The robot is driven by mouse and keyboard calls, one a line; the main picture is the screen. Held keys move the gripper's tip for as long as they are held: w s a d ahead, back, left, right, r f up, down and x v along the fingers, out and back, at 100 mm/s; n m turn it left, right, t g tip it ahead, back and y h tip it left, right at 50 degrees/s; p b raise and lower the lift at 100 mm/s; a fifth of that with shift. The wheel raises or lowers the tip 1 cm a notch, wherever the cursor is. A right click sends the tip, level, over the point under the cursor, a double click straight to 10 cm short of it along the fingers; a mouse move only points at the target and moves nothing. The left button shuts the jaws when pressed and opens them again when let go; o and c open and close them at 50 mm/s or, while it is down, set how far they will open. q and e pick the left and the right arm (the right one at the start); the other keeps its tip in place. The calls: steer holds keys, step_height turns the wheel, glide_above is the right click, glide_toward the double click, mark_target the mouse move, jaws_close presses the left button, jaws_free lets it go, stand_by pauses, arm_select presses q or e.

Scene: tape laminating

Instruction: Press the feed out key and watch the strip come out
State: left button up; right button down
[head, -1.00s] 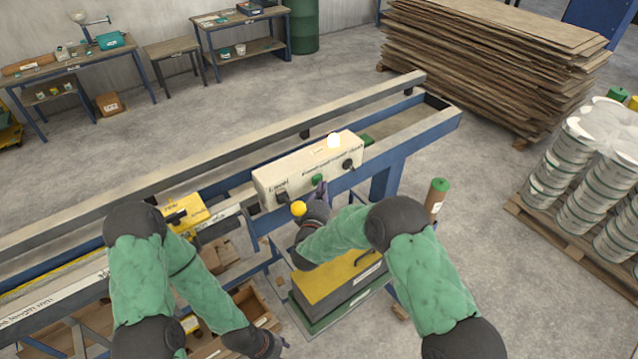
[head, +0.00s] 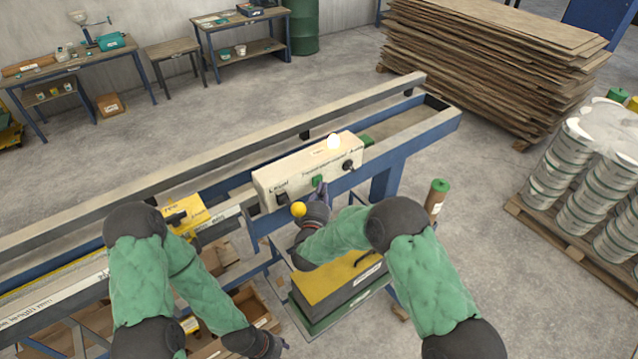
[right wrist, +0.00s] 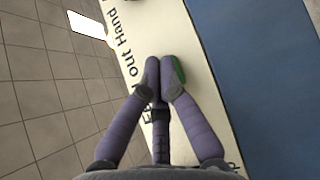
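The green feed out key (head: 317,180) sits on the front of the cream control box (head: 268,181), which is mounted on the blue machine frame. My right gripper (head: 322,189) is at the box front, its fingertips at the key. In the right wrist view the fingers (right wrist: 164,70) are closed together over the lettering "out Hand", and the green key (right wrist: 178,70) shows partly behind one fingertip. Whether the key is pressed in cannot be told. My left gripper (head: 270,346) hangs low at the bottom, away from the box; its fingers are too unclear to read. No moving strip can be made out.
A yellow knob (head: 298,209) is close beside my right gripper, below the box. A black switch (head: 348,165) and a glowing white lamp (head: 334,141) are on the box. A yellow block (head: 184,214) is on the rail at left. A yellow-topped case (head: 330,285) stands below.

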steer(key=shift+w+a, duration=0.15)
steer(key=shift+w+a+b, duration=0.1)
steer(key=shift+w+b, duration=0.05)
steer(key=shift+b, duration=0.15)
stand_by(0.4)
steer(key=shift+s+d, duration=0.2)
steer(key=shift+s, duration=0.05)
stand_by(0.3)
steer(key=shift+s+d+p, duration=0.15)
steer(key=shift+s+d, duration=0.4)
steer(key=shift+s, duration=0.3)
steer(key=shift+s+d+p, duration=0.2)
steer(key=shift+s+d, duration=0.35)
steer(key=shift+s, duration=0.25)
steer(key=shift+s+d+p, duration=0.15)
steer(key=shift+s+d, duration=0.4)
steer(key=shift+s, duration=0.3)
